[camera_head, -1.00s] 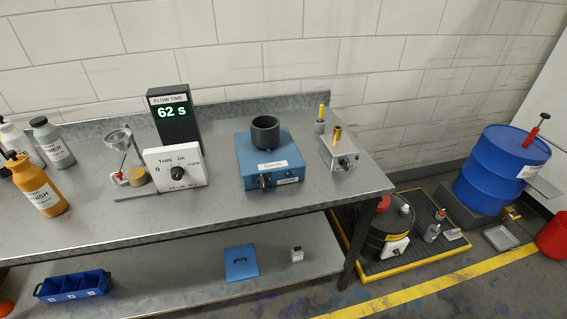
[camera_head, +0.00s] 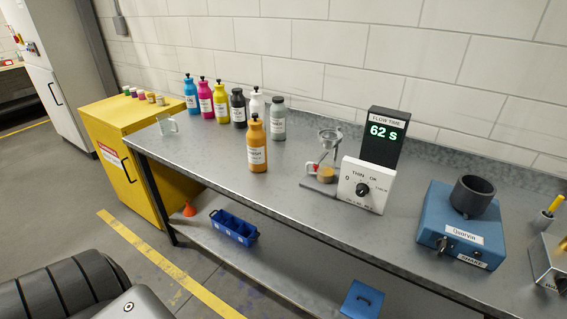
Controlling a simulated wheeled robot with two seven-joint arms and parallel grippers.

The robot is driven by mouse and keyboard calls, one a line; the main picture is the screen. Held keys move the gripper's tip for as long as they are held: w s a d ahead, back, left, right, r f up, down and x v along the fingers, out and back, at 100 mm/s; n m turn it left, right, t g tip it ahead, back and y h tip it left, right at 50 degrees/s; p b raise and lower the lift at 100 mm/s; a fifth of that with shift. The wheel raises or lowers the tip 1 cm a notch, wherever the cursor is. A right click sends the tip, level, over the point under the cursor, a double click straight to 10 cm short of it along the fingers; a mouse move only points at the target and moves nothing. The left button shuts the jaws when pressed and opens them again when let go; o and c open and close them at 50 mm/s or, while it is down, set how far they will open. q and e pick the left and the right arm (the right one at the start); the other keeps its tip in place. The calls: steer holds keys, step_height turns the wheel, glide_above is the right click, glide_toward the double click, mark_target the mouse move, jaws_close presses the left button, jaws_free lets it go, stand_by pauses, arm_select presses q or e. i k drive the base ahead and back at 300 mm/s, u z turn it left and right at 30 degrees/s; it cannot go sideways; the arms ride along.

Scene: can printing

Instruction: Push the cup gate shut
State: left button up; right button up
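The flow cup (camera_head: 329,137) is a small metal funnel on a stand on the bench, left of the flow timer display (camera_head: 385,131), which reads 62 s. A red part with a pale end, which looks like the cup gate (camera_head: 312,167), sits low on the stand's left side. Whether it is open or shut is too small to tell. A small container with tan liquid (camera_head: 326,174) stands under the cup. Neither of my grippers is in view. A dark ribbed part of my own arm shows at the bottom left.
A white dial box (camera_head: 361,186) stands right of the cup stand, with a blue machine (camera_head: 462,226) further right. An orange bottle (camera_head: 257,146) stands to the left, before a row of several bottles. The bench front (camera_head: 300,205) left of the dial box is clear.

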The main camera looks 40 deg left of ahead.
mark_target(315, 165)
steer(key=u, duration=0.9)
steer(key=k, duration=1.15)
steer(key=u, duration=1.05)
steer(key=i, duration=1.85)
steer(key=z, duration=0.55)
